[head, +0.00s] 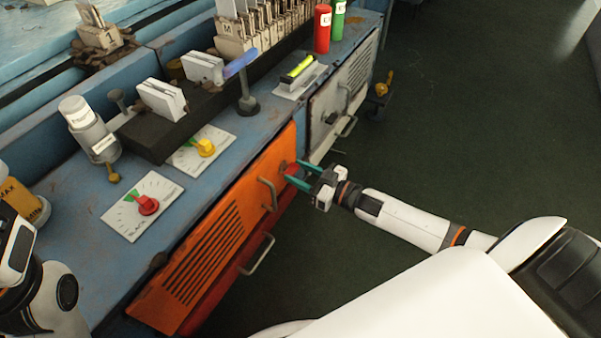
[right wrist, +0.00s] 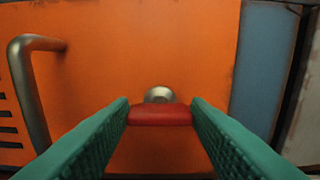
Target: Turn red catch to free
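The red catch (right wrist: 160,115) is a short bar lying level in front of a round metal knob on the orange door (right wrist: 95,85). In the head view the orange door (head: 222,240) is on the cabinet front, and the red catch (head: 291,170) is near its upper right corner. My right gripper (right wrist: 160,110) has its green fingers at the two ends of the catch, with no clear gap showing. It also shows in the head view (head: 297,173). Only part of my left arm shows at the lower left; its fingers are out of view.
A metal handle (head: 268,194) stands out from the orange door, left of my right gripper. A grey door (head: 340,105) is beyond it. The bench top holds a red dial knob (head: 148,204), a yellow knob (head: 205,147) and a black rack (head: 165,136).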

